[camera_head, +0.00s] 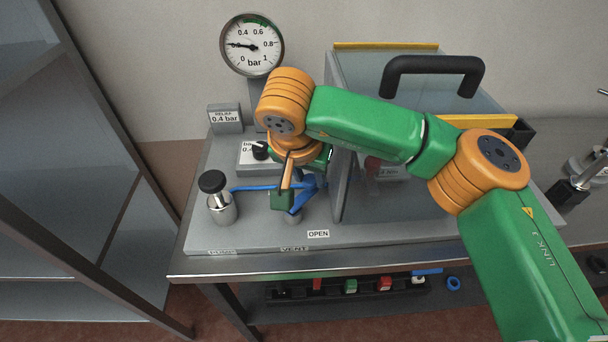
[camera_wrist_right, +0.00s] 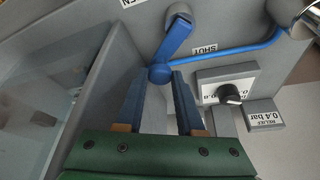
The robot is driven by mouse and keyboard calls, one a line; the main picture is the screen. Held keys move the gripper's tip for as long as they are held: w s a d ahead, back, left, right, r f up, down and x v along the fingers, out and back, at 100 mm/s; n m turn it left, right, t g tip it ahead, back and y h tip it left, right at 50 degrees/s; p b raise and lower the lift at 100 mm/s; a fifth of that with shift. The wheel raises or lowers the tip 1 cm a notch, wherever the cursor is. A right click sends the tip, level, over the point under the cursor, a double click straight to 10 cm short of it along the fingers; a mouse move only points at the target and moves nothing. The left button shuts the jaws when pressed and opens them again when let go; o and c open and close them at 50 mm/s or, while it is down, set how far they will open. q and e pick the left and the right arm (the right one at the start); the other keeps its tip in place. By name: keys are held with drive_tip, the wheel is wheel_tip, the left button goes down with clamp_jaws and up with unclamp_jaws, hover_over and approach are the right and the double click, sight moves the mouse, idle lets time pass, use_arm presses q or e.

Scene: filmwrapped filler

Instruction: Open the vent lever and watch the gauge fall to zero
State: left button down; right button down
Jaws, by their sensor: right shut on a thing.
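The round gauge (camera_head: 266,53) stands at the back; its needle points left, at roughly 0.2 bar. The blue vent lever (camera_wrist_right: 176,36) runs from its pivot at the top of the wrist view down to a rounded end. My right gripper (camera_head: 287,194) reaches down over the panel and is shut on that end, which sits between the fingertips in the wrist view (camera_wrist_right: 159,80). The OPEN label (camera_head: 318,234) is in front of the lever in the head view. The SHUT label (camera_wrist_right: 205,50) is right of it in the wrist view. My left gripper is out of sight.
A clear-walled chamber with a black handle (camera_head: 430,64) stands close right of my gripper. A black-capped metal valve (camera_head: 221,208) is at left, joined by a blue pipe (camera_head: 252,187). A black knob (camera_wrist_right: 229,94) and a relief sign (camera_head: 225,117) stand behind.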

drive_tip(key=m, duration=0.2)
drive_tip(key=s+m+h, duration=0.1)
drive_tip(key=m, duration=0.1)
drive_tip(key=shift+s+d+r+g, duration=0.1)
drive_tip(key=shift+s+d+g, duration=0.1)
drive_tip(key=shift+d+g, duration=0.2)
drive_tip(key=shift+s+d+m+g+h+p, duration=0.1)
drive_tip(key=shift+s+m+g+h+p, duration=0.25)
drive_tip(key=shift+m, duration=0.85)
drive_tip(key=shift+s+m+g+h+p, duration=0.25)
drive_tip(key=shift+s+m+g+h, duration=0.15)
drive_tip(key=shift+m, duration=0.8)
drive_tip(key=c, duration=0.5)
unclamp_jaws()
drive_tip(key=shift+s, duration=0.1)
drive_tip(key=shift+c, duration=0.2)
drive_tip(key=v, duration=0.7)
drive_tip(key=shift+p, duration=0.3)
